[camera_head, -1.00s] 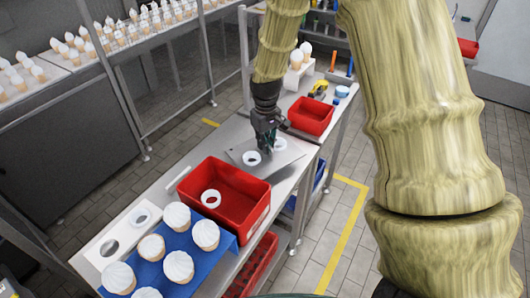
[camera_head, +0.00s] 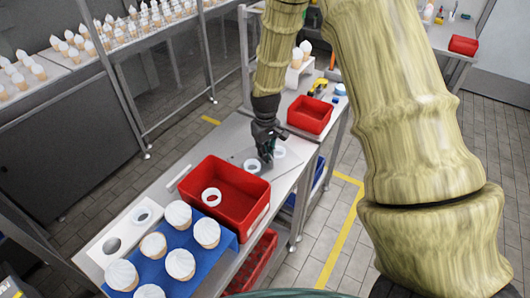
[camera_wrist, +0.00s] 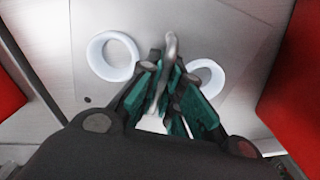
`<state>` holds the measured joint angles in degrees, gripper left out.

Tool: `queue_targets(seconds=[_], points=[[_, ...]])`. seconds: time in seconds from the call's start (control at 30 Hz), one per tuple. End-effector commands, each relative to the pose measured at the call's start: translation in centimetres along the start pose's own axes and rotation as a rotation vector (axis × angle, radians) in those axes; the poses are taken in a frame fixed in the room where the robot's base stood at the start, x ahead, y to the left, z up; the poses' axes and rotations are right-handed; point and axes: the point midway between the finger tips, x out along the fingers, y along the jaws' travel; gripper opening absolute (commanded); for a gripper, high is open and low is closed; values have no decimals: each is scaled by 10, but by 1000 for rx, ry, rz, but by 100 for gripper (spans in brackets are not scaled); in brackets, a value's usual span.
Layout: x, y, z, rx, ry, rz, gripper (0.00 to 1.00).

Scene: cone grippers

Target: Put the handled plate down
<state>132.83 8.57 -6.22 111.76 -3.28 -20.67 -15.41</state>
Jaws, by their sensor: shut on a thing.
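The handled plate is a flat grey sheet, clearest in the wrist view (camera_wrist: 225,40). Its upright grey handle (camera_wrist: 171,48) stands between my fingers. My gripper (camera_wrist: 168,85) is shut on the handle; in the head view, my gripper (camera_head: 267,155) is over the metal bench, between the two red bins. Two white rings sit on the plate, one left of the handle (camera_wrist: 112,56) and one right of it (camera_wrist: 207,76), partly hidden by a finger. I cannot tell whether the plate touches the bench or is slightly above it.
A large red bin (camera_head: 225,220) with a white ring in it stands nearer on the bench. A smaller red bin (camera_head: 309,114) stands beyond the plate. A blue tray (camera_head: 205,262) with several white-topped cones and a white holder (camera_head: 95,250) are at the near end.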

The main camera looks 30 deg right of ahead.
Motion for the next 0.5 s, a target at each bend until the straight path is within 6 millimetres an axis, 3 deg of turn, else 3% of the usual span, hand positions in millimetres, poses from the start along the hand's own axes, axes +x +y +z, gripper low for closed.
queue_targets(seconds=[0.03, 0.13, 0.5], points=[[1, 0, 0, 0, 0, 0, 11], [0, 0, 0, 0, 0, 0, 29], [-3, 0, 0, 0, 1, 0, 29]])
